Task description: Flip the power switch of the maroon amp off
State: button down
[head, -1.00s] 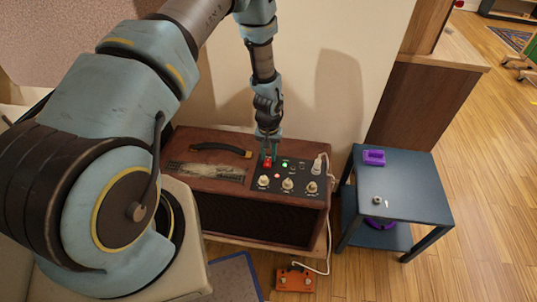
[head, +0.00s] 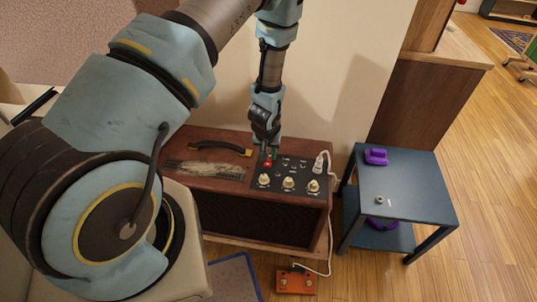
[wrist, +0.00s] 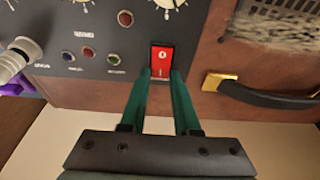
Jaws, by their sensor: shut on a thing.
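The maroon amp (head: 212,183) sits low against the wall in the head view, its dark control panel (head: 305,168) on the right of its top. The red rocker power switch (wrist: 162,57) shows in the wrist view in a black frame, and as a small red spot in the head view (head: 268,163). My gripper (wrist: 162,73) points down at the panel, its two green fingertips at either side of the switch's near end, shut on it. It also shows in the head view (head: 269,152). The panel's red light (wrist: 127,18) and green light (wrist: 113,59) look dark.
White knobs (head: 288,183) and a white plugged cable (head: 319,162) are on the panel. A black handle (head: 222,147) is left of the switch. An orange pedal (head: 296,281) lies on the floor. A blue side table (head: 415,195) with purple items stands right.

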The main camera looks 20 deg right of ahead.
aim_at(267, 166)
jog(key=c, duration=0.6)
grip_release()
jog(key=shift+c, duration=0.2)
jog(key=b+v, duration=0.1)
jog(key=v, duration=0.9)
jog(key=shift+r, duration=0.35)
jog(key=shift+s+a, duration=0.1)
jog(key=shift+s, duration=0.05)
